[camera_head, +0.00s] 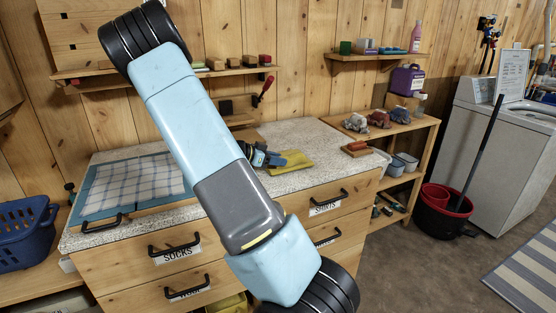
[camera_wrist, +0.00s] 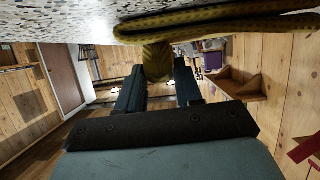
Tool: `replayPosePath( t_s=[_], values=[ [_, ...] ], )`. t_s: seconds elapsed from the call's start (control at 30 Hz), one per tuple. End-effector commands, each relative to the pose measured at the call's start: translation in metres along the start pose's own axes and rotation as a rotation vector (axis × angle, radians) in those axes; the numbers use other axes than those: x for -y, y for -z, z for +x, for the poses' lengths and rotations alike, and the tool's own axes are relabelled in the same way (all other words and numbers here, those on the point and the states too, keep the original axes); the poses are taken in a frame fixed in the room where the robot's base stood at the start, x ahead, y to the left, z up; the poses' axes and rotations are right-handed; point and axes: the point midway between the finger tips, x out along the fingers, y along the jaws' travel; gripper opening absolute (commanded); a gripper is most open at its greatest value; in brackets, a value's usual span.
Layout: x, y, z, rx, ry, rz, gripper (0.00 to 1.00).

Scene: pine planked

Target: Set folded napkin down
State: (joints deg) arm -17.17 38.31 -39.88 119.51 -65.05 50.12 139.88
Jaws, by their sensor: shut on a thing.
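The folded napkin (camera_head: 290,162) is mustard yellow and is at the speckled countertop's (camera_head: 309,139) right half. In the wrist view the napkin (camera_wrist: 215,27) runs across the top as folded layers, close to the speckled surface (camera_wrist: 60,25). I cannot tell whether its whole underside touches the top. My gripper (camera_head: 270,158) comes in from the left side of the napkin, mostly behind my arm. In the wrist view my gripper (camera_wrist: 158,75) has its two dark fingers shut on a yellow fold of the napkin.
A blue-bordered checked cloth (camera_head: 138,184) lies on the counter's left. A red-and-wood brush (camera_head: 356,149) lies near the right end. Bare countertop lies between brush and napkin. A shelf with grey and red items (camera_head: 379,119) stands to the right. A red-handled tool (camera_head: 264,89) is at the wall behind.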

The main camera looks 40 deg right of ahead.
Motion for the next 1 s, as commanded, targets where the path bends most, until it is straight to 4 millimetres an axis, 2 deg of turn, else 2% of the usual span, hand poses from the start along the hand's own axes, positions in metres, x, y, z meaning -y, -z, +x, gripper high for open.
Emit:
replayPosePath(
  t_s=[0.03, 0.27, 0.5, 0.63, 0.77, 1.0],
  values=[
    [0.0, -0.001, 0.0, 0.001, 0.0, -0.001, 0.38],
    [0.0, 0.0, 0.0, 0.0, -0.001, -0.001, 0.6],
    [0.0, 0.0, 0.0, 0.0, -0.001, 0.0, 0.61],
    [0.0, 0.001, -0.006, 0.0, -0.001, 0.001, 0.61],
    [0.001, 0.0, -0.024, 0.001, 0.002, 0.001, 0.61],
    [0.0, 0.001, -0.07, 0.0, 0.001, 0.001, 0.61]
  ],
)
